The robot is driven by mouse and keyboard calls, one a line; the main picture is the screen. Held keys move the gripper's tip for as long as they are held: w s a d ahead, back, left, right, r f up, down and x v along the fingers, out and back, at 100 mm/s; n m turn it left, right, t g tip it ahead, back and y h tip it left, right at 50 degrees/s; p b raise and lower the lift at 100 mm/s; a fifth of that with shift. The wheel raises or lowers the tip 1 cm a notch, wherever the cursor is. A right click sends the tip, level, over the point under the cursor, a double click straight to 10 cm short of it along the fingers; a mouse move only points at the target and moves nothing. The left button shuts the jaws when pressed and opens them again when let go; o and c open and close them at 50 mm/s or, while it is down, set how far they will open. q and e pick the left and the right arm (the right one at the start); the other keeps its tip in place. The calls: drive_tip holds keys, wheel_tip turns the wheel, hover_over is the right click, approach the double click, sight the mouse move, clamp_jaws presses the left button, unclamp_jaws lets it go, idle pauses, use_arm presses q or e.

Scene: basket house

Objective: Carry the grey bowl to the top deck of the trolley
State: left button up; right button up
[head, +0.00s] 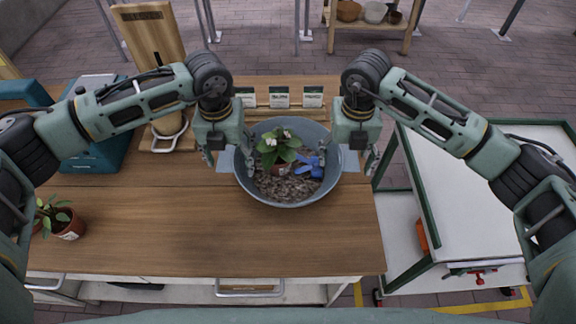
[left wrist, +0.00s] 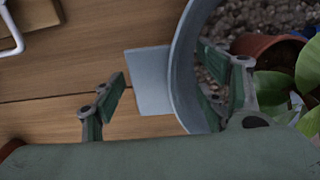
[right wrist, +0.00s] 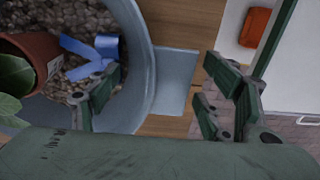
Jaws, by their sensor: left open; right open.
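The grey bowl (head: 262,197) stands on the wooden table, holding gravel, a potted plant with white flowers (head: 278,152) and a blue object (head: 311,168). Flat grey handles stick out on both sides; the left one shows in the left wrist view (left wrist: 150,80), the right one in the right wrist view (right wrist: 174,80). My left gripper (head: 228,160) is open at the bowl's left rim, one finger inside and one outside. My right gripper (head: 348,162) is open at the right rim, likewise straddling it. The trolley's white top deck (head: 470,190) is at the right, with bare surface.
A small potted plant (head: 68,224) stands at the table's left front. A teal box (head: 95,145) and a wooden board stand at the back left. Seed packets (head: 279,97) stand behind the bowl. An orange item (head: 421,236) is on the trolley's lower level.

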use_arm(q)
drive_tip(key=shift+c, duration=0.2)
drive_tip(key=c, duration=1.7)
use_arm(e)
drive_tip(key=c, duration=1.7)
use_arm(q)
clamp_jaws()
use_arm(e)
clamp_jaws()
